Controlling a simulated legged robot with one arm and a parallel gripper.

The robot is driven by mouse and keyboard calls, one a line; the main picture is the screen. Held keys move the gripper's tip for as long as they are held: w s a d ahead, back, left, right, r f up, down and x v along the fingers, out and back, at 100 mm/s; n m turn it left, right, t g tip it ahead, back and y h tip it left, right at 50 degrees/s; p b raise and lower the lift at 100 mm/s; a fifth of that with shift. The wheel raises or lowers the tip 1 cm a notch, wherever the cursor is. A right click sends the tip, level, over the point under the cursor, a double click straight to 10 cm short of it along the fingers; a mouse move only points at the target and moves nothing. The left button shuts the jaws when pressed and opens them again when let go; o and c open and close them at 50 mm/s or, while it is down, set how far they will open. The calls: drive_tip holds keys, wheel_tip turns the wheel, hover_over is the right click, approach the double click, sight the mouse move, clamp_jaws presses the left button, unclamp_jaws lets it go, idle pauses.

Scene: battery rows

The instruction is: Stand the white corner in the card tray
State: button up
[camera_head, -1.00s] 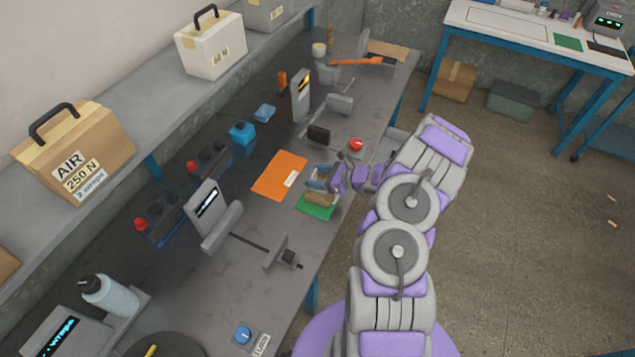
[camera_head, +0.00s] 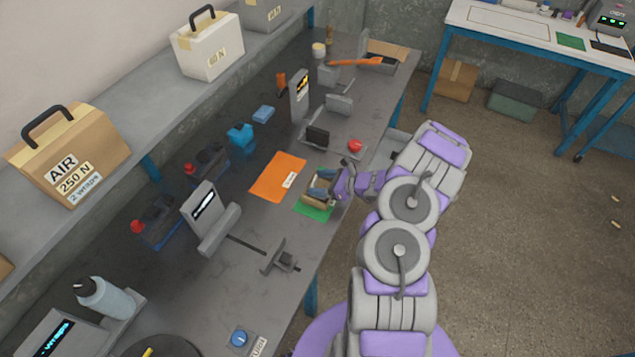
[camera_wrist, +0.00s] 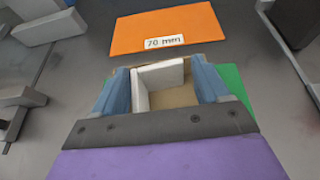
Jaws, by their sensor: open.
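The white corner (camera_wrist: 161,74) shows in the wrist view as two upright walls meeting in an L, one along the far side and one along the left. It stands within the brown card tray (camera_wrist: 178,97), whose bare floor shows in front of it. My gripper (camera_wrist: 163,80) is open, with one blue finger at each side of the corner; I cannot tell whether either finger touches it. In the head view my gripper (camera_head: 323,189) is over the card tray at the bench's front edge. The white corner is too small to make out there.
A green mat (camera_head: 312,212) lies under the tray. An orange mat (camera_head: 272,182) labelled 70 mm lies beyond it. A grey fixture with a dark block (camera_head: 318,136) and a red button (camera_head: 355,146) stand behind. A grey clamp (camera_head: 280,257) stands nearer.

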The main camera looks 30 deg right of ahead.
drive_tip(key=p+v, duration=0.2)
drive_tip(key=v, duration=0.9)
drive_tip(key=a+r+n+g+y, duration=0.3)
drive_tip(key=a+r+n+g, duration=0.2)
drive_tip(key=a+r+n, duration=0.7)
drive_tip(key=s+a+r+n+g+h, duration=0.1)
drive_tip(key=s+a+r+n+g, duration=0.5)
drive_tip(key=a+r, duration=0.55)
drive_tip(key=s+a+r+n+g+h, duration=0.1)
drive_tip(key=s+a+r+n+h, duration=0.15)
drive_tip(key=s, duration=0.45)
drive_tip(key=s+a+r+n+g+h, duration=0.1)
drive_tip(key=s+a+n+h, duration=0.15)
drive_tip(key=s, duration=0.35)
drive_tip(key=s+d+r+n+h, duration=0.1)
drive_tip(key=s+d+n+h, duration=0.1)
drive_tip(key=s, duration=0.4)
drive_tip(key=s+d+r+n+h, duration=0.1)
drive_tip(key=s+d+n+h, duration=0.2)
drive_tip(key=s, duration=0.3)
drive_tip(key=shift+s+r+t+h, duration=0.15)
drive_tip(key=shift+s+t+h, duration=0.15)
drive_tip(key=shift+t+h, duration=0.1)
